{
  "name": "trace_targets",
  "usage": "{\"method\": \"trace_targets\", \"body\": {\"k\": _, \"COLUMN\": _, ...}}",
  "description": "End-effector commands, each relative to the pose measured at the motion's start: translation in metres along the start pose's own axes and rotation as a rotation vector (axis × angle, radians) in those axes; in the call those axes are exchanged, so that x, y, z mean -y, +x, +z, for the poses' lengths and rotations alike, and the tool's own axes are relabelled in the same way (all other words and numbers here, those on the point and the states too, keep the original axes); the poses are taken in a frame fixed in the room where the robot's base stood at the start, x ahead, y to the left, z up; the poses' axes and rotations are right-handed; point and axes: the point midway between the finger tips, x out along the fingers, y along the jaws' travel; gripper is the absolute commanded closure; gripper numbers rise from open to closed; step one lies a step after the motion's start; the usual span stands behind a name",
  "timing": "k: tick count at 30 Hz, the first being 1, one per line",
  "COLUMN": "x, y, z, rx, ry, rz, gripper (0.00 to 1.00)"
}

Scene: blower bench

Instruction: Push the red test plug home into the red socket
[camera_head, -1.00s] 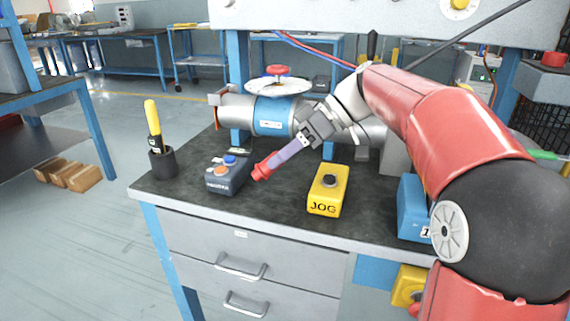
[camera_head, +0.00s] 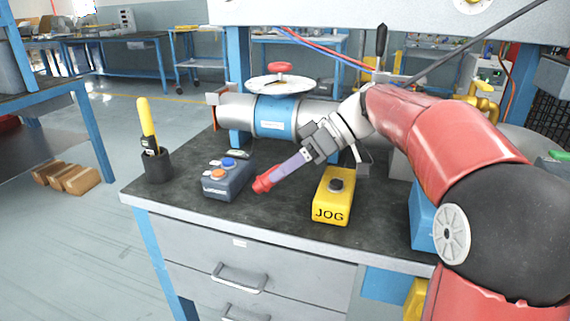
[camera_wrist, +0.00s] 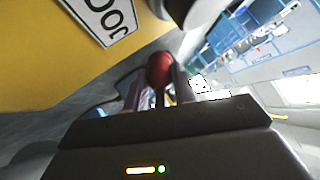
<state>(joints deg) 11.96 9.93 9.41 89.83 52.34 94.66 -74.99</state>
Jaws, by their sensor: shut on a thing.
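My gripper (camera_head: 276,174) is shut on the red test plug (camera_head: 261,185), whose rounded red end sticks out past the pale fingertips, pointing down and to the left. In the head view it shows above the bench, between a dark blue button box and a yellow JOG box. In the wrist view my gripper (camera_wrist: 158,90) has the red plug (camera_wrist: 160,67) between its two fingers. The rest of the plug is hidden by the fingers. I cannot make out the red socket in either view.
The dark blue box (camera_head: 227,181) with blue and orange buttons is left of the plug. The yellow JOG box (camera_head: 333,197) is at its right. A black cup (camera_head: 157,166) holds a yellow-handled tool. A steel blower pipe (camera_head: 238,112) with a red-knobbed handwheel (camera_head: 280,84) lies behind.

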Motion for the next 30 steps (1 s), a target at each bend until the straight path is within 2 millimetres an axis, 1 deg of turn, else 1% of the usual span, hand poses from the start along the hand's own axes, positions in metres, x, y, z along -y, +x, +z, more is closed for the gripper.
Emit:
{"method": "trace_targets", "body": {"k": 3, "x": -0.002, "y": 0.003, "z": 0.003, "rx": 0.0, "ry": 0.0, "rz": 0.0, "gripper": 0.98}}
{"method": "trace_targets", "body": {"k": 10, "x": -0.002, "y": 0.002, "z": 0.003, "rx": 0.0, "ry": 0.0, "rz": 0.0, "gripper": 0.98}}
{"method": "trace_targets", "body": {"k": 11, "x": -0.002, "y": 0.002, "z": 0.003, "rx": 0.0, "ry": 0.0, "rz": 0.0, "gripper": 0.71}}
{"method": "trace_targets", "body": {"k": 16, "x": -0.002, "y": 0.002, "z": 0.003, "rx": 0.0, "ry": 0.0, "rz": 0.0, "gripper": 0.49}}
{"method": "trace_targets", "body": {"k": 22, "x": -0.002, "y": 0.002, "z": 0.003, "rx": 0.0, "ry": 0.0, "rz": 0.0, "gripper": 0.48}}
{"method": "trace_targets", "body": {"k": 25, "x": -0.002, "y": -0.001, "z": 0.003, "rx": -0.001, "ry": 0.0, "rz": 0.002, "gripper": 0.48}}
{"method": "trace_targets", "body": {"k": 28, "x": -0.003, "y": -0.013, "z": 0.003, "rx": -0.001, "ry": 0.0, "rz": 0.003, "gripper": 0.48}}
{"method": "trace_targets", "body": {"k": 30, "x": -0.003, "y": -0.025, "z": 0.003, "rx": -0.001, "ry": 0.0, "rz": 0.003, "gripper": 0.48}}
